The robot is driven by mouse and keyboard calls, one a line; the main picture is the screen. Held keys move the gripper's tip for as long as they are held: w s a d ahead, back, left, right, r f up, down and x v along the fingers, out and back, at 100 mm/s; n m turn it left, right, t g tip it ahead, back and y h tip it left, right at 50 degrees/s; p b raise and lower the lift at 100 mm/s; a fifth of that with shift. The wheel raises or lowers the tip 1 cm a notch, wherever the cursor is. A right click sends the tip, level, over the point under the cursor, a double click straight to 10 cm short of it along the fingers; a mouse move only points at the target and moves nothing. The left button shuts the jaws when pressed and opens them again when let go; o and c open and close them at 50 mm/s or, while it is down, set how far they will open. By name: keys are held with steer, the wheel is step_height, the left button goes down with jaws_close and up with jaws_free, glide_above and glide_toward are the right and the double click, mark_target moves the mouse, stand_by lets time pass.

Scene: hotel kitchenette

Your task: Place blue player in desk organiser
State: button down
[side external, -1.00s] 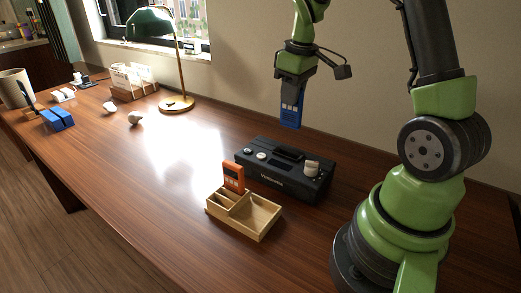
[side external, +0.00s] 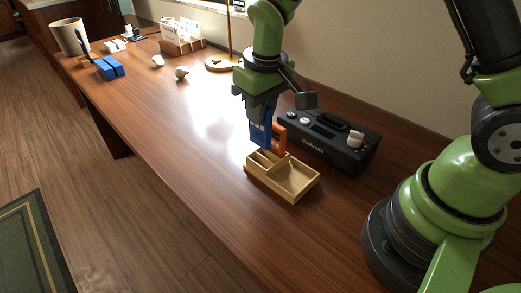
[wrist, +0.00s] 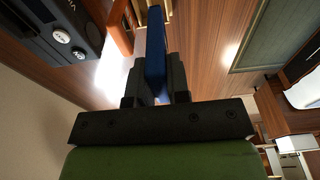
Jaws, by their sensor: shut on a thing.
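My gripper (side external: 262,108) is shut on the blue player (side external: 259,134) and holds it upright, lower end down. The wooden desk organiser (side external: 296,196) stands on the desk just below. An orange player (side external: 279,140) stands upright in its back narrow compartment, close beside the blue one. The blue player's lower end overlaps the organiser's back left edge in the side view; I cannot tell whether it is inside. In the wrist view the blue player (wrist: 155,45) sticks out between my fingers (wrist: 157,85), with the orange player (wrist: 121,32) to its left.
A black radio-like box (side external: 325,143) with knobs stands right behind the organiser. The desk left of the organiser is clear.

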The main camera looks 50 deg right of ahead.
mark_target(260, 142)
step_height(260, 142, down, 7)
stand_by(0.3)
steer(key=c, duration=1.1)
jaws_free()
steer(key=shift+f, duration=0.15)
steer(key=r, duration=0.4)
steer(key=s+r, duration=0.1)
steer(key=r, duration=0.7)
steer(key=shift+s+r, duration=0.3)
steer(key=s+d+r+m+t+y, duration=0.1)
steer(key=s+r+m+t, duration=0.1)
steer(key=s+r, duration=0.4)
steer(key=s+d+r+m+t+y, duration=0.1)
steer(key=s+r, duration=0.4)
steer(key=s, duration=0.5)
steer(key=shift+s+r+m+t, duration=0.35)
steer(key=shift+m+t, duration=0.15)
steer(key=shift+t, duration=0.9)
